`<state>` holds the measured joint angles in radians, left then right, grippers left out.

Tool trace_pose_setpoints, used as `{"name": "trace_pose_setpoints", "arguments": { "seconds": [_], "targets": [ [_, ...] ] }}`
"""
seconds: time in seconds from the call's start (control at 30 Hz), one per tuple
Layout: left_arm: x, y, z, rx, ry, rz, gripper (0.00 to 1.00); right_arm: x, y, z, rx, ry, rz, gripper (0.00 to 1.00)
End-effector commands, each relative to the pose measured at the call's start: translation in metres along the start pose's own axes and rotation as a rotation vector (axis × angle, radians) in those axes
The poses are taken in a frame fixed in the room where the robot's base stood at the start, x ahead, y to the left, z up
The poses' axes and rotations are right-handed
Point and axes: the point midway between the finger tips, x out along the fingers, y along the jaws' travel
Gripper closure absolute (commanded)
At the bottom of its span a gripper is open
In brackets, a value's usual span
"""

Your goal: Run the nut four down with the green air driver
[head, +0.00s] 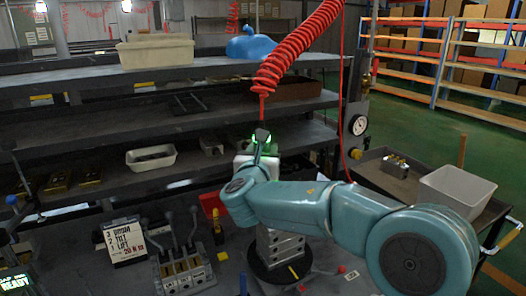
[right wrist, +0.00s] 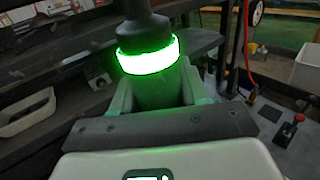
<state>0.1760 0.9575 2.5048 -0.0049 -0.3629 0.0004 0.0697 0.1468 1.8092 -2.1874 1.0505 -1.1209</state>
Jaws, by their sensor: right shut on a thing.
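The green air driver (head: 263,138) hangs upright below a red coiled hose (head: 290,55); its ring glows green. In the right wrist view the driver (right wrist: 148,55) stands between the two fingers, with its lower end hidden. My right gripper (right wrist: 150,98) is shut on the driver; in the head view it is mostly hidden behind my wrist. A grey metal valve block (head: 279,246) stands on a dark round base (head: 262,277) below my right forearm, apart from the driver. Its top is covered by my arm, and nut four cannot be made out.
A sign (head: 125,241) reading 3 PUSH, 2 TILT, 1 LIFT and a lever bank (head: 184,268) stand left of the valve block. Shelves (head: 90,75) run behind. A cart with a white bin (head: 457,190) stands at the right, beyond a gauge (head: 358,125).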

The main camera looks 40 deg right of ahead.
Motion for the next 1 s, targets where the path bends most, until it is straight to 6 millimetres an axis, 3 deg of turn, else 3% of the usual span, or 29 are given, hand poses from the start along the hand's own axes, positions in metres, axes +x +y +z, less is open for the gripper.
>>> {"name": "trace_pose_setpoints", "arguments": {
  "seconds": [0.57,1.0],
  "targets": [
    [-0.009,0.003,0.000,0.000,0.000,0.000,0.57,0.000,0.000,0.016,0.001,-0.003,-0.001,1.00],
    [-0.045,0.016,0.001,0.000,0.000,0.000,0.57,0.000,0.000,0.065,0.002,-0.004,0.000,1.00]
  ]
}}
